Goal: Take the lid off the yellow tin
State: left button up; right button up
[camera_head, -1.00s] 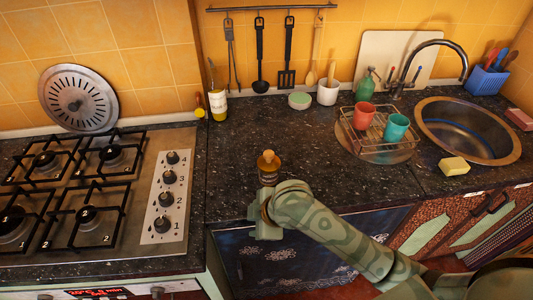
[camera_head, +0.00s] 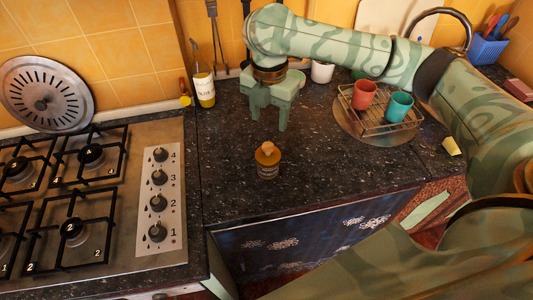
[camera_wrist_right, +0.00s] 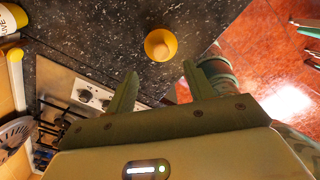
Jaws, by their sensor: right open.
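The yellow tin (camera_head: 268,171) stands upright on the dark speckled worktop, with a dark label round its body. Its orange-yellow lid (camera_head: 266,155) with a small round knob sits on top. In the right wrist view the lid (camera_wrist_right: 160,45) shows from above, just beyond the fingertips. My right gripper (camera_head: 268,124) is open and empty, fingers pointing down, behind the tin in the head view and apart from it. In the right wrist view the open fingers (camera_wrist_right: 160,72) have only worktop between them. My left gripper is not in view.
A gas hob (camera_head: 120,200) lies to the left. Behind stand a labelled bottle (camera_head: 204,90) and a white cup (camera_head: 321,72). A wire rack (camera_head: 378,123) holds a red cup (camera_head: 362,96) and a teal cup (camera_head: 398,106). The worktop around the tin is clear.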

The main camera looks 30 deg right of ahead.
aim_at(268, 145)
notch_tip(268, 145, down, 5)
jog(key=shift+f+b, duration=0.1)
jog(key=shift+b, duration=0.6)
jog(key=f+b, duration=0.1)
jog(key=f, duration=0.1)
jog(key=f+b, duration=0.1)
jog(key=f, duration=0.2)
jog(key=shift+s+a+f+b, duration=0.15)
jog(key=shift+s+a+b, duration=0.05)
jog(key=shift+b, duration=0.2)
jog(key=c, duration=1)
